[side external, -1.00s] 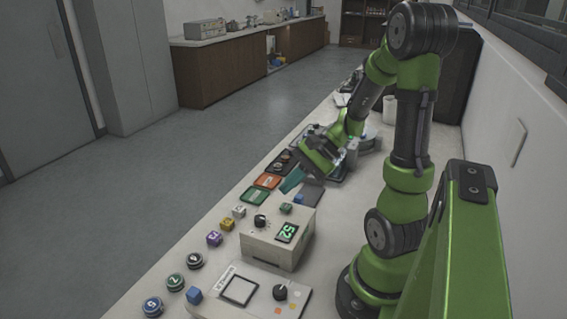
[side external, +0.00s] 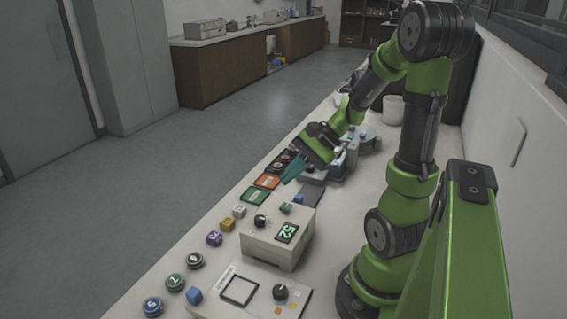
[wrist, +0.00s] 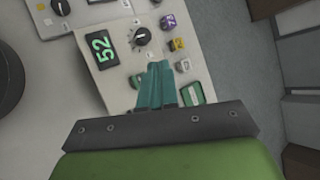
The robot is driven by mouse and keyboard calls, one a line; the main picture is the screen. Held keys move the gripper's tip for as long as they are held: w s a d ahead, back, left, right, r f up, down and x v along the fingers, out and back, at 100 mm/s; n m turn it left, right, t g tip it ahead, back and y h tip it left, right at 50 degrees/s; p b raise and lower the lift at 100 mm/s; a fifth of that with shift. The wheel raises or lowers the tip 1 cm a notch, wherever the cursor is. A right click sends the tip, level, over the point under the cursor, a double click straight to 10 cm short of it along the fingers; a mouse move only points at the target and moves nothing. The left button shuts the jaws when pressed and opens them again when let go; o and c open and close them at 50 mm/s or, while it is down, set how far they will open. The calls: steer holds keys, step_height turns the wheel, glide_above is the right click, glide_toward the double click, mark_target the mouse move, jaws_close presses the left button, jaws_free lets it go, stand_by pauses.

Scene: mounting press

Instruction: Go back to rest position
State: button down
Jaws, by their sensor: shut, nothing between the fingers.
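My gripper (side external: 293,171) is shut and empty, with teal fingers side by side. It hangs above the bench, over the small coloured trays and beyond the beige box. In the wrist view the gripper (wrist: 158,68) points toward the beige box (wrist: 105,55), with its fingertips next to the box's edge. The beige box also shows in the side view (side external: 270,243), with a black knob, a green button and a green display that reads 52.
A green tray (side external: 255,196) and an orange tray (side external: 267,181) lie near the gripper. Small cubes and round numbered pucks (side external: 175,283) line the bench's left edge. A panel with a knob (side external: 262,290) is in front. A grey machine (side external: 340,165) stands behind the gripper.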

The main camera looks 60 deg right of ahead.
steer(key=a+r+n+h, duration=0.2)
steer(key=a+r+n, duration=0.2)
steer(key=a+n, duration=0.3)
steer(key=s+a+r+n+h, duration=0.1)
steer(key=a+r+n+h, duration=0.1)
steer(key=a+r+n, duration=0.3)
steer(key=a+n, duration=0.2)
steer(key=a, duration=0.1)
steer(key=shift+s+a+n+t, duration=0.2)
steer(key=shift+s+n+t, duration=0.1)
steer(key=shift+n, duration=0.1)
